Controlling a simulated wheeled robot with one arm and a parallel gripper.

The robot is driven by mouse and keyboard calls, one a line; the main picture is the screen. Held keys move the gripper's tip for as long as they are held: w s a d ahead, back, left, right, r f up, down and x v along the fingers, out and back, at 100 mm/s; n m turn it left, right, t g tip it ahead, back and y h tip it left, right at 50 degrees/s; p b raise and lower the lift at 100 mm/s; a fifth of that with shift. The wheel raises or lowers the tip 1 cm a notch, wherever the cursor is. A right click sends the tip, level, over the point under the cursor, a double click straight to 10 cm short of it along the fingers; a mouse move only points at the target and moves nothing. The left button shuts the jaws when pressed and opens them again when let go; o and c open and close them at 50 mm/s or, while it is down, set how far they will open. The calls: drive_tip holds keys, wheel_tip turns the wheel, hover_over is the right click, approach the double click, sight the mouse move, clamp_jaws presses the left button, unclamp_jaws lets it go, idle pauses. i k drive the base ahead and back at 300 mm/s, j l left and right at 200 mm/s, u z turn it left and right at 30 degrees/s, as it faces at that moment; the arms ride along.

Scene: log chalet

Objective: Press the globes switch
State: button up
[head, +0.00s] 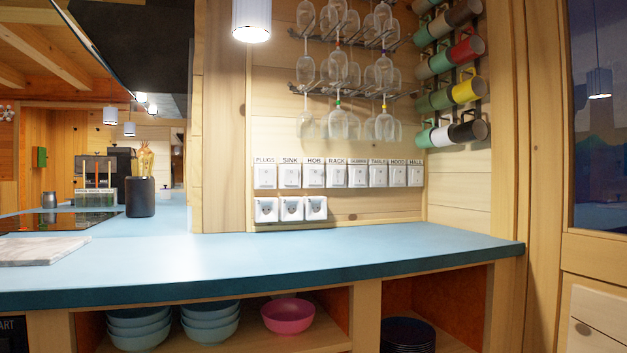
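A row of white wall switches (313,176) is on the wooden wall above the blue counter. Printed labels above them read, from the left, PLUGS, SINK, HOB, RACK, one too small to read surely, TABLE, HOOD and HALL. The fifth switch (358,176), between RACK and TABLE, has the small blurred label; it may be the globes switch, but I cannot read it for certain. No switch is visibly covered. My gripper is not in view.
Three white sockets (291,209) sit under the left switches. Hanging glasses (337,70) and mugs on hooks (466,91) are above and right. The blue counter (300,258) is clear before the switches. A dark utensil pot (139,197) and a board (40,251) stand left.

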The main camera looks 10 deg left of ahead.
sight(359, 178)
drive_tip(key=u, duration=0.25)
drive_tip(key=i+l, duration=0.1)
drive_tip(key=i, duration=0.75)
drive_tip(key=i+l, duration=0.1)
drive_tip(key=i, duration=0.75)
drive_tip(key=k+z, duration=0.15)
drive_tip(key=i+u, duration=0.2)
